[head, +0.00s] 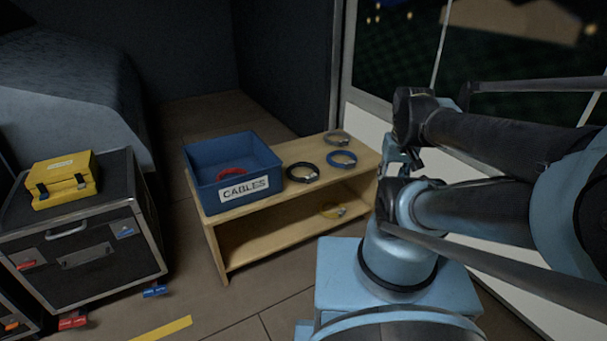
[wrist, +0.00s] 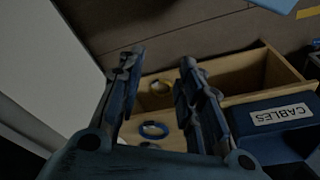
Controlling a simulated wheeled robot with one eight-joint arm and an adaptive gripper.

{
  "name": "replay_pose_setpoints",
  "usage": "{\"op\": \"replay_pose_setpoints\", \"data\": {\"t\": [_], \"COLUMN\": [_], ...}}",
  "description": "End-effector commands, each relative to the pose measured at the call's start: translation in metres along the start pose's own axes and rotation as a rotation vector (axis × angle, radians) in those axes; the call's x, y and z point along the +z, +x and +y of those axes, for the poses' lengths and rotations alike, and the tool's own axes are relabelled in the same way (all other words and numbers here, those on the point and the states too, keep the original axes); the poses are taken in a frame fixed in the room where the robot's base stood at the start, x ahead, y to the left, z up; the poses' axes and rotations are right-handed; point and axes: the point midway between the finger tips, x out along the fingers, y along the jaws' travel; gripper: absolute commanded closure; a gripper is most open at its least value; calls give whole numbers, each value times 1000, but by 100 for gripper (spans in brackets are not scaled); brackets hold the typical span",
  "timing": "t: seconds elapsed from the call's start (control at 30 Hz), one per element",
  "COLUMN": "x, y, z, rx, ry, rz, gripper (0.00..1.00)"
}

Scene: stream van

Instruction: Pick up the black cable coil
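The black cable coil (head: 302,172) lies flat on the top shelf of the low wooden bench (head: 248,199), just right of the blue bin. I cannot make it out in the wrist view, where a finger may hide it. My gripper (head: 398,162) is to the right of the bench in the head view, well apart from the coil and partly hidden by my arm. In the wrist view my gripper (wrist: 159,62) has its two fingers spread, with nothing held between them.
A blue coil (head: 342,159) and a grey coil (head: 338,138) lie close by on the top. A yellow coil (head: 333,212) is on the lower shelf. The CABLES bin (head: 267,157) holds a red coil (head: 231,171). A black case (head: 85,242) stands left.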

Motion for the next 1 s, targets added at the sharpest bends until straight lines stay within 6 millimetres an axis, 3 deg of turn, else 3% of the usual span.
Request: {"op": "replay_pose_setpoints", "data": {"t": [0.07, 0.13, 0.23, 0.37, 0.7, 1.0], "x": [0, 5, 2, -16, -88, -156], "y": [0, -5, -10, -18, -40, -40], "z": [0, 0, -1, -3, -21, -48], "rx": [0, 0, -1, -4, -22, -46], "ry": [0, -4, -33, -122, -502, -845], "rz": [0, 8, 9, 1, -29, -52], "gripper": [62, 46, 46, 46, 46, 46]}}
